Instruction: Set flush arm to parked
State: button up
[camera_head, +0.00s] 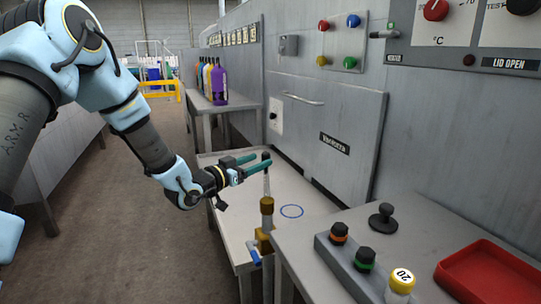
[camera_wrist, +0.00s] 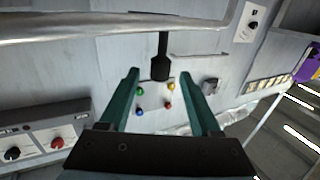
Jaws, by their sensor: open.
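The flush arm (camera_head: 267,186) is a grey metal tube that rises from a brass fitting and points away from the head camera. A black upright knob (camera_head: 266,155) stands on it. In the wrist view the flush arm (camera_wrist: 110,28) crosses the top, and its black knob (camera_wrist: 160,68) shows centred between the finger lines. My gripper (camera_head: 252,165) is open and empty, with its green fingertips close to the knob; contact cannot be told. My gripper also shows in the wrist view (camera_wrist: 160,78). The brass fitting (camera_head: 266,207) has a blue lever (camera_head: 253,252) below.
A button box (camera_head: 350,265), black knob (camera_head: 383,217) and red tray (camera_head: 489,272) are on the near counter. The machine wall (camera_head: 345,130) stands behind. Bottles (camera_head: 218,85) stand farther back.

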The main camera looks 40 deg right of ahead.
jog(key=d, duration=0.7)
jog(key=shift+w+p, duration=0.2)
jog(key=shift+p, duration=0.15)
jog(key=shift+d, duration=0.1)
jog(key=shift+c, duration=0.2)
grip_shut()
dwell(0.7)
